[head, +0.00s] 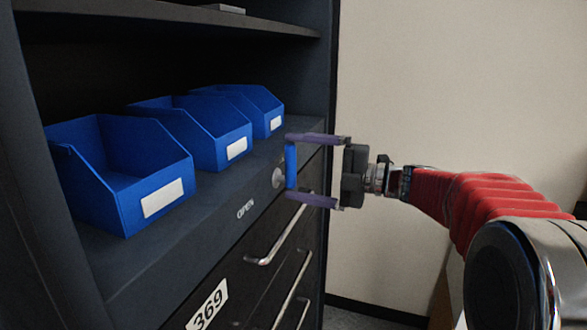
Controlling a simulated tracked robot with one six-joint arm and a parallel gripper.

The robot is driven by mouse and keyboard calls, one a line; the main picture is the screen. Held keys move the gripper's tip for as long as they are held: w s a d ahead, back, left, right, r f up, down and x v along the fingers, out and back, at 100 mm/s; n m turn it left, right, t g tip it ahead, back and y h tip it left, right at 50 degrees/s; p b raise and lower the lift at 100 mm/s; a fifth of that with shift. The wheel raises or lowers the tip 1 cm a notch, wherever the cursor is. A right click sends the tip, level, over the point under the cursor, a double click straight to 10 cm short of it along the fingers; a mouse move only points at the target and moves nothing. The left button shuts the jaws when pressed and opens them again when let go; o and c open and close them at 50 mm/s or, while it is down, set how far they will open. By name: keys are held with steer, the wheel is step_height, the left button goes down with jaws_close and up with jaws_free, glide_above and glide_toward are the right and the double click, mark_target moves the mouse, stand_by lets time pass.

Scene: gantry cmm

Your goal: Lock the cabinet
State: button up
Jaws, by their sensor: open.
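The dark cabinet (165,270) fills the left of the head view, with drawers below an open shelf. A blue upright handle (291,166) on a round silver lock base (278,178) sits on its front, to the right of the white word OPEN (245,209). My gripper (313,168) reaches in from the right, with one purple finger above the blue handle and one below. The fingers are apart, and the handle lies between their tips. I cannot tell whether either finger touches it.
Several drawer handles (284,233) stick out below the lock, and a label reads 369 (208,306). Three blue bins (120,178) with white labels stand on the shelf.

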steer(key=v, duration=1.2)
steer(key=shift+d+f, duration=0.15)
